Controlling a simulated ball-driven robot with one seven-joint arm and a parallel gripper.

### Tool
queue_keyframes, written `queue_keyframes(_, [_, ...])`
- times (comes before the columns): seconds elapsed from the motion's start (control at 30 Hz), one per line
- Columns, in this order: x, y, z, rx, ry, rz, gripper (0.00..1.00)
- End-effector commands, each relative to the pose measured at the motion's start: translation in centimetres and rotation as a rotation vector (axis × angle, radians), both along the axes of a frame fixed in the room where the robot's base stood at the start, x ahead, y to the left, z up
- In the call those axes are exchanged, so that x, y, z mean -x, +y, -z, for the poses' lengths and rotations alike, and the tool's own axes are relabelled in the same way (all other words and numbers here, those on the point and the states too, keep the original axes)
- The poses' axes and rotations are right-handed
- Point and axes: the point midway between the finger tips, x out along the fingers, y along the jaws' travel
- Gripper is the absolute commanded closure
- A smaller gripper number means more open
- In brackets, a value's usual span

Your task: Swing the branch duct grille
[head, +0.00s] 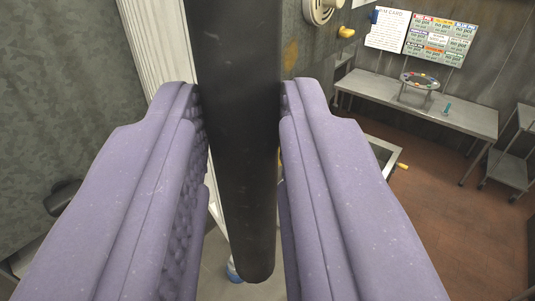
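My gripper (190,93) shows as two purple padded fingers, one on each side of a dark, thick round bar. The bar (240,130) runs from the top edge down between the fingers and ends in a rounded tip below. Both fingertips meet the bar's sides with no visible gap, so my gripper looks shut on it. Lower down, the bar narrows in view and stands slightly clear of the finger pads. A pale ribbed panel (165,45) stands behind, at upper left; I cannot tell whether it is the duct grille. The bar hides much of what lies beyond.
A steel table (465,117) with a round rack (419,80) stands against the right wall, below posted charts (440,38). A metal shelf (512,160) is at far right. Brown floor (450,215) is clear at right. A grey wall (60,90) is close at left.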

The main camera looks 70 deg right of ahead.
Motion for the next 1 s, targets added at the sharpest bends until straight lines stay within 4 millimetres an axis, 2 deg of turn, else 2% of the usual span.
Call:
queue_keyframes(0.03, [-0.3,-0.1,0.5,-0.002,0.009,0.001,0.73])
queue_keyframes(0.07, [-0.3,-0.1,0.5,-0.001,0.008,0.001,0.66])
queue_keyframes(0.1, [-0.3,-0.1,0.4,-0.001,0.008,0.002,0.64])
queue_keyframes(0.53, [0.0,0.2,0.2,0.000,0.004,0.000,0.64])
queue_keyframes(0.67, [0.7,1.7,0.1,0.000,0.003,-0.002,0.64])
queue_keyframes(0.9, [2.6,5.6,0.1,0.001,0.004,0.000,0.64])
queue_keyframes(1.0, [3.0,6.5,0.1,0.000,0.004,0.001,0.64])
